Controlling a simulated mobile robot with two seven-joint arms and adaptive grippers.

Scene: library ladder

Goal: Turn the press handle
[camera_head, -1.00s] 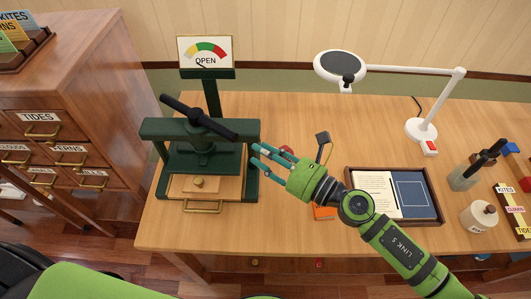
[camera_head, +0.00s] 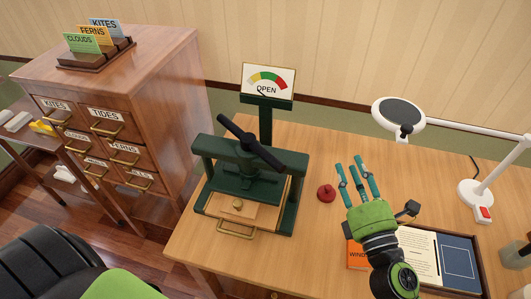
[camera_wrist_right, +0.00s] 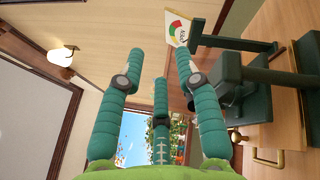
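The dark green press (camera_head: 245,180) stands on the wooden desk, with its black bar handle (camera_head: 250,143) lying slantwise across the top. A gauge sign (camera_head: 267,81) above it reads OPEN, with green, yellow and red bands. My right gripper (camera_head: 359,168) is open and empty, to the right of the press and apart from it, fingers pointing away from me. In the right wrist view its spread fingers (camera_wrist_right: 157,80) hold nothing, and the press (camera_wrist_right: 260,85) shows at the right. My left gripper is not in view.
A red knob-like object (camera_head: 326,193) sits between press and right gripper. A white lamp (camera_head: 399,112) and an open tray (camera_head: 485,288) are to the right. A card-drawer cabinet (camera_head: 180,75) stands left of the desk.

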